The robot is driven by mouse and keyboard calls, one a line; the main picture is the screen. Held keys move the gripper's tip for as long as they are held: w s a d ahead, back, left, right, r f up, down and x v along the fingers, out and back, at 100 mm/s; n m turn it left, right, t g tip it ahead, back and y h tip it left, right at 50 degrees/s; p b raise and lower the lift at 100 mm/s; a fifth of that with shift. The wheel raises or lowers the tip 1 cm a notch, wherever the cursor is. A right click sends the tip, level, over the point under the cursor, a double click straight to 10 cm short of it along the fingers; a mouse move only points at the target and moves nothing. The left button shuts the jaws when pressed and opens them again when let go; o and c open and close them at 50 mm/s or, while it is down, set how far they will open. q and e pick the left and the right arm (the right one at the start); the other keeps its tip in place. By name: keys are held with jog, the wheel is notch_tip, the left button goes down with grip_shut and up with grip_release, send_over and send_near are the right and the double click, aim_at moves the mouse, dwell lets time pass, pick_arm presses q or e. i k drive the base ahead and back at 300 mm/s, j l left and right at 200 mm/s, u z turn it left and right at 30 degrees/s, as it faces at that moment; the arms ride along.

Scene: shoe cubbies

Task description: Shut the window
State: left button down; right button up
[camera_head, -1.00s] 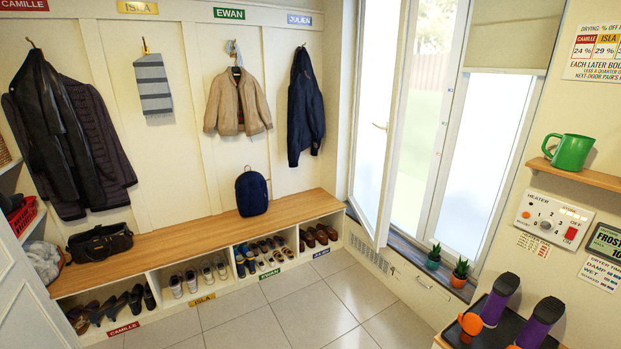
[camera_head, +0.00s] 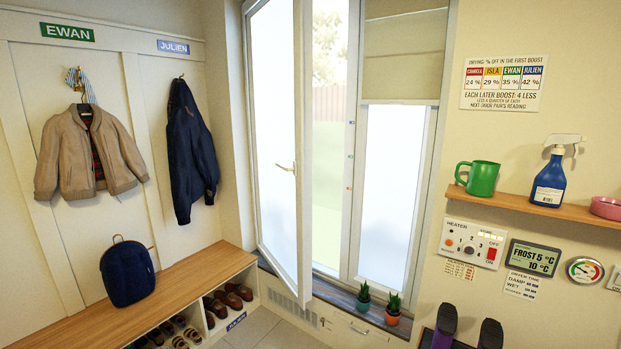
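The window has one tall sash (camera_head: 277,130) swung inward into the room, so the window stands open. A handle (camera_head: 287,168) shows on the sash's free edge. Through the gap beside the sash I see the outdoors, with a fence and grass. The other pane (camera_head: 390,190) stands in the frame to the right, with a blind (camera_head: 404,50) over its upper part. Neither of my grippers shows in the head view.
Two small potted cacti, one in a teal pot (camera_head: 362,304) and one in a red pot (camera_head: 392,318), stand on the sill at the right. A wooden bench (camera_head: 195,283) with shoe cubbies is at the left. A shelf (camera_head: 560,208) holds a green mug (camera_head: 480,178) and spray bottle (camera_head: 550,180).

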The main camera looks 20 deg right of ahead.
aim_at(277, 37)
jog(key=i+j+z, duration=0.2)
jog(key=i+z, duration=0.15)
jog(key=i+j+z, duration=0.75)
jog(key=i+j, duration=0.1)
